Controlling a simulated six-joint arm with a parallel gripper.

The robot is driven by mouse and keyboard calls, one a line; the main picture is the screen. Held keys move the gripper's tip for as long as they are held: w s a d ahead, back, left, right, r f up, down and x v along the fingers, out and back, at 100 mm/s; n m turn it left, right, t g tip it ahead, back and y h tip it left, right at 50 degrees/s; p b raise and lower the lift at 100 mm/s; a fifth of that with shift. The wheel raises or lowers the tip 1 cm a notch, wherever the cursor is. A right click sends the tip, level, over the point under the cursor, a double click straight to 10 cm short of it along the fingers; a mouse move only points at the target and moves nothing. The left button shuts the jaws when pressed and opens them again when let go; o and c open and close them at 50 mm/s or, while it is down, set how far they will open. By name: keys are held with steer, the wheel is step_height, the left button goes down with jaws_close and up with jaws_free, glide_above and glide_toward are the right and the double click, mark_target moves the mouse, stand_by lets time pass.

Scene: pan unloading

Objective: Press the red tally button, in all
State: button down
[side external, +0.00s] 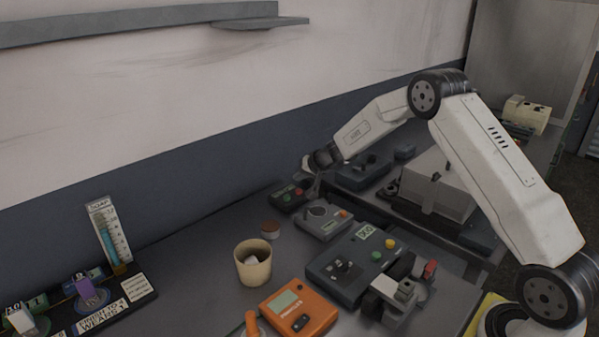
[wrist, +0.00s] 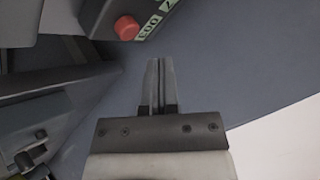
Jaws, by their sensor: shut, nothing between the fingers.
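The red button (wrist: 127,28) is a round cap on a small dark box (wrist: 104,14) at the top of the wrist view. Green label plates with dark characters sit beside it; one seems to read 2. In the side external view the red button (side external: 299,191) is tiny, on the dark box (side external: 285,203) near the back wall. My gripper (wrist: 161,62) is shut and empty. Its fingertips are apart from the button in the wrist picture, below and right of it. In the side view my gripper (side external: 314,190) is just right of the box; the exact height gap is unclear.
A grey device with a dial (side external: 322,220) stands close in front of the box. A larger dark panel (side external: 330,270) has green and yellow buttons. A beige cup (side external: 253,265) and an orange device (side external: 300,308) stand nearer. Bare table lies left of the cup.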

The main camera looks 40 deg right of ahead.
steer(key=shift+r, duration=1.3)
steer(key=shift+s+a, duration=0.1)
steer(key=shift+a, duration=0.1)
steer(key=s+a+n+g, duration=0.2)
steer(key=s+a, duration=0.3)
steer(key=s, duration=0.6)
steer(key=s+a+r+n+g, duration=0.1)
steer(key=s+a, duration=0.4)
steer(key=s, duration=0.7)
steer(key=s+a+n+g+h, duration=0.1)
steer(key=s+a+n+g, duration=0.2)
steer(key=s, duration=0.9)
steer(key=shift+a+r+n+g, duration=0.15)
steer(key=shift+a+n+g, duration=0.15)
steer(key=shift+a+n, duration=0.6)
